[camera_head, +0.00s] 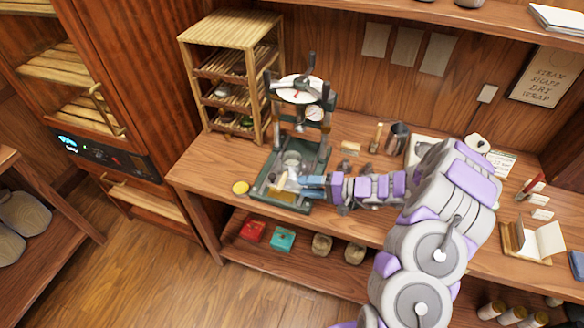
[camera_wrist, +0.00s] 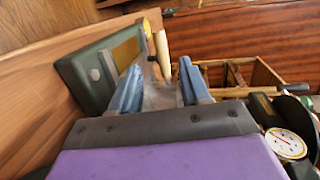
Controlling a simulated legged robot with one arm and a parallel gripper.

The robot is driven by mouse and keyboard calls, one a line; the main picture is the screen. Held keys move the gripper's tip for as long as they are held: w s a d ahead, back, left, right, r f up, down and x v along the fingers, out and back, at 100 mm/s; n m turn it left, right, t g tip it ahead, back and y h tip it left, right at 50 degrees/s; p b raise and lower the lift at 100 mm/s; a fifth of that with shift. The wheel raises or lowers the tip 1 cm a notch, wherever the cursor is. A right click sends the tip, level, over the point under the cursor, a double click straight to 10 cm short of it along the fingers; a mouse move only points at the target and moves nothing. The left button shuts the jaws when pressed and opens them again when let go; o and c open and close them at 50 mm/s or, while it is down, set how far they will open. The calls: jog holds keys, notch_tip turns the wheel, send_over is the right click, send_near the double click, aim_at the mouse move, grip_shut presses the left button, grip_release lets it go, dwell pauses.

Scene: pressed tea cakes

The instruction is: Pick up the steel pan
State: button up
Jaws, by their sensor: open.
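My gripper (camera_head: 302,185) is at the front of the press (camera_head: 325,125), over its dark green base (camera_head: 262,190). In the wrist view its two blue-grey fingers (camera_wrist: 158,88) are apart. A grey metal piece (camera_wrist: 160,97), which looks like the steel pan, shows between them, with a pale rod like a handle (camera_wrist: 162,52) beyond. I cannot tell whether either finger touches it. In the head view a pale handle-like piece (camera_head: 282,182) shows just left of the fingertips, and my gripper hides much of what lies there. The green base (camera_wrist: 88,82) is left of the fingers in the wrist view.
A yellow disc (camera_head: 240,187) lies near the bench's front left edge. A dark cup (camera_head: 397,138) stands to the right. Red (camera_head: 252,231) and teal (camera_head: 282,239) boxes are on the shelf below.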

aim_at(281, 183)
jog(key=x, duration=0.4)
jog(key=shift+a, duration=0.1)
jog(key=b+x, duration=0.1)
jog(key=x, duration=0.2)
jog(key=shift+f+b, duration=0.1)
jog(key=shift+b, duration=0.2)
jog(key=shift+x, duration=0.8)
grip_shut()
